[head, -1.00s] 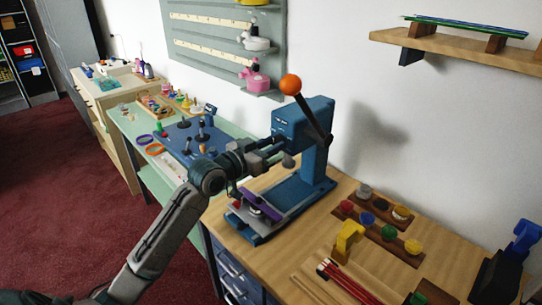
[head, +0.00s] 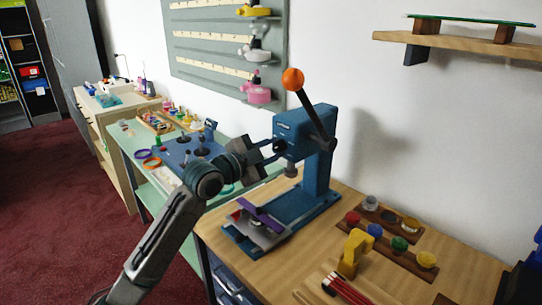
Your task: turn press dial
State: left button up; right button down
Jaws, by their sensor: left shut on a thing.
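The blue press (head: 319,160) stands on the wooden counter, with a black lever ending in an orange ball (head: 292,79). Its small dark dial (head: 280,147) is on the side of the press head facing my left arm. My left gripper (head: 273,151) reaches in from the left and is shut on the dial; the fingers partly hide it, so its angle cannot be read. Below the head, a purple strip (head: 259,215) lies across the grey plate on the press base. My right gripper is not in view.
A yellow object (head: 354,250), red sticks (head: 347,290) and wooden racks with coloured pots (head: 400,243) stand right of the press. A green side table (head: 147,176) with several small items lies left, behind my arm. A wall shelf (head: 460,42) is at upper right.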

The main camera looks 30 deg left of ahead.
pick_arm(q)
jog(key=shift+m+b, duration=0.3)
jog(key=shift+m, duration=0.6)
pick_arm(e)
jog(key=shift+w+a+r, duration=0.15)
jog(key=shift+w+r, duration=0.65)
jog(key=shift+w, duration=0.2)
pick_arm(q)
jog(key=o, duration=1)
